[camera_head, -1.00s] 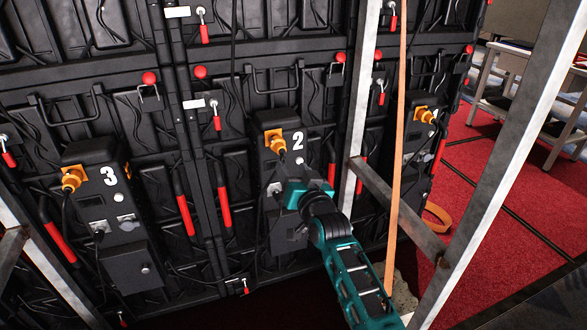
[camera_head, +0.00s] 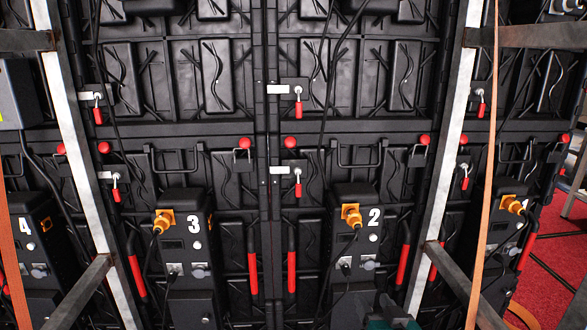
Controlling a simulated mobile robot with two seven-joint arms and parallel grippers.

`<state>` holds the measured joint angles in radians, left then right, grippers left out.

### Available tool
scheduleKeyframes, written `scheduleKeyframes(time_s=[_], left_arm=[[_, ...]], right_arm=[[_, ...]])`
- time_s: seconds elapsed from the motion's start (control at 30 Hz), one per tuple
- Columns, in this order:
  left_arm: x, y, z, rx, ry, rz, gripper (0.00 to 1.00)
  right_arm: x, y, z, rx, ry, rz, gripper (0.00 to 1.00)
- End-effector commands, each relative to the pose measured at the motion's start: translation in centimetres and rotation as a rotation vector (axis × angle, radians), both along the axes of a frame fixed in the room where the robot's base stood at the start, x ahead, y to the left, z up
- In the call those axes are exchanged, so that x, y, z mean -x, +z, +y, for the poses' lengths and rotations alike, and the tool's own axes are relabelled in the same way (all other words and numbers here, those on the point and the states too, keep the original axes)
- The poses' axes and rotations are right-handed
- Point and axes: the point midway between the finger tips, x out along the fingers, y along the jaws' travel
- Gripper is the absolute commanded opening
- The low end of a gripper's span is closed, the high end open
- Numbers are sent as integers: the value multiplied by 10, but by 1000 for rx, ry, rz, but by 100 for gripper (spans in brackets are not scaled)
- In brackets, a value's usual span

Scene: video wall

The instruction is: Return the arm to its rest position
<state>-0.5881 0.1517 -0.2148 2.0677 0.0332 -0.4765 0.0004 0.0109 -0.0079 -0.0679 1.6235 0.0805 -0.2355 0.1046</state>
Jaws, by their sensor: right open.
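My right gripper (camera_head: 392,308) shows only as a dark and teal piece at the bottom edge, below the module marked 2 (camera_head: 355,250). It is open, apart from the module as far as I can see, and no object shows in it. The rest of my right arm is below the picture. My left gripper is out of view. An orange plug (camera_head: 352,215) with a black cable sits in the top of module 2.
The module marked 3 (camera_head: 186,245) and the module marked 4 (camera_head: 38,240) stand to the left. Metal frame posts (camera_head: 440,180) and an orange strap (camera_head: 487,150) are close at the right. Red carpet (camera_head: 550,260) shows at lower right.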

Motion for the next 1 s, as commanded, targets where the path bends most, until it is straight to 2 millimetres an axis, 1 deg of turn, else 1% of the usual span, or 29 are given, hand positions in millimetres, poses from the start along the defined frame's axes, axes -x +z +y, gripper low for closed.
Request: scheduleKeyframes(time_s=[0.03, 0.07, 0.1, 0.17, 0.2, 0.27, 0.3, 0.37, 0.4, 0.47, 0.5, 0.53, 0.57, 0.6, 0.7, 0.9, 1.0], left_arm=[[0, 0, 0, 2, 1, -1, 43], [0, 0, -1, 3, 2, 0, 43], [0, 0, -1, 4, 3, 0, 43], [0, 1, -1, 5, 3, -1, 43], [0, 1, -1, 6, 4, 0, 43], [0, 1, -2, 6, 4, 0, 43], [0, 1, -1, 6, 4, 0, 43], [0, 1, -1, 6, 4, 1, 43], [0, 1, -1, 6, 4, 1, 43], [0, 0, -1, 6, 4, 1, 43], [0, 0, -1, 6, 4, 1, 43], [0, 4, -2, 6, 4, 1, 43], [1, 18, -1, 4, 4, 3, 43], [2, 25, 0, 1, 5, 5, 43], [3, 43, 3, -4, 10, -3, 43], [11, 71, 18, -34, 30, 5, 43], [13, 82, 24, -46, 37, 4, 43]], right_arm=[[29, -19, 2, 37, 24, 52, 51], [45, -28, 4, 57, 40, 80, 51], [65, -38, 7, 83, 60, 116, 51], [93, -51, 12, 114, 90, 166, 51], [111, -58, 15, 134, 110, 198, 51], [136, -65, 20, 156, 138, 239, 51], [152, -70, 22, 169, 157, 265, 51], [175, -75, 27, 187, 184, 304, 51], [189, -78, 29, 198, 202, 328, 51], [211, -80, 34, 211, 228, 361, 51], [225, -82, 37, 220, 245, 385, 51], [232, -79, 38, 225, 255, 397, 51], [227, -66, 35, 227, 246, 390, 51], [227, -59, 33, 228, 240, 389, 51], [229, -44, 28, 234, 230, 393, 51], [234, -13, 18, 249, 210, 398, 51], [236, -1, 13, 257, 201, 399, 51]])
